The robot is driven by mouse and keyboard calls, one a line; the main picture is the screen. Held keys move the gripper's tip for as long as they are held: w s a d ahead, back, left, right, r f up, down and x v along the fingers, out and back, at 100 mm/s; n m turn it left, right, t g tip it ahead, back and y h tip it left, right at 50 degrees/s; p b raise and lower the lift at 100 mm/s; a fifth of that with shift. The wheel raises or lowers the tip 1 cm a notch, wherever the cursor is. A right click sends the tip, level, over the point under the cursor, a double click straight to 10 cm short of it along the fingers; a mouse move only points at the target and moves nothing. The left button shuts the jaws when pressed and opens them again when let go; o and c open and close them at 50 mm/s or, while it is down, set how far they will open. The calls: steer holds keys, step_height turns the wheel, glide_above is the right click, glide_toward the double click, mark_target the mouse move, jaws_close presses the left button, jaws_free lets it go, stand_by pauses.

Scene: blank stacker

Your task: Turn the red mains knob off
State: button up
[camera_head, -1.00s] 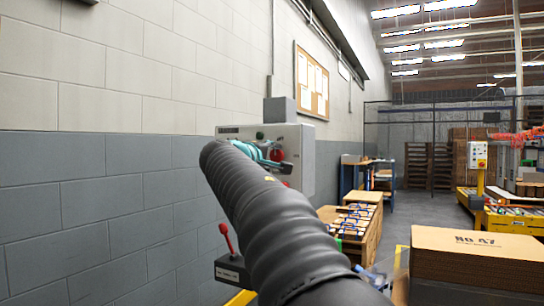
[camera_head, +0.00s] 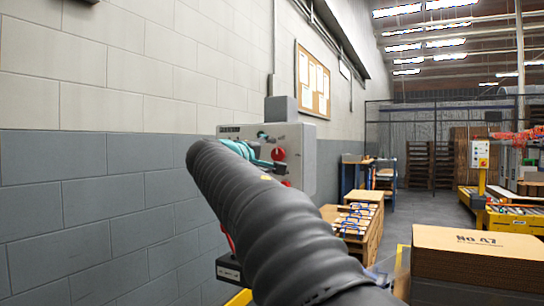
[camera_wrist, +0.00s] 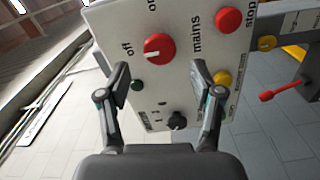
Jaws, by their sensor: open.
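The red mains knob (camera_wrist: 158,47) is a round dial with a white mark, on the pale face of a control box (camera_wrist: 180,75) in the wrist view. The word "off" is printed left of it and "on" above it. My gripper (camera_wrist: 160,68) is open and empty, with its fingers on either side in the picture and the knob between and slightly beyond their tips. I cannot tell whether a tip touches the panel. In the head view the knob (camera_head: 278,154) shows beside my gripper's teal part (camera_head: 246,151), and my dark arm hides part of the box.
A red-tipped lever (camera_wrist: 267,95) sticks out at the right. A cardboard box (camera_head: 475,255) stands at the lower right.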

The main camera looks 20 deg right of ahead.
steer(key=v, duration=0.8)
steer(key=shift+a, duration=0.15)
steer(key=s+a+f+g+y, duration=0.2)
steer(key=f+y, duration=0.2)
steer(key=f, duration=0.8)
steer(key=s+a+f+g+y, duration=0.1)
steer(key=s+a+f+y, duration=0.2)
steer(key=f, duration=0.9)
steer(key=s+a+f+m+g+y, duration=0.1)
steer(key=s+f+m+y, duration=0.1)
steer(key=s+f, duration=0.7)
steer(key=s+a+f+m+g+y, duration=0.1)
steer(key=s+f+y, duration=0.4)
steer(key=s, duration=1.1)
steer(key=shift+a+f+m, duration=0.75)
steer(key=shift+f+m, duration=0.55)
steer(key=shift+f, duration=0.6)
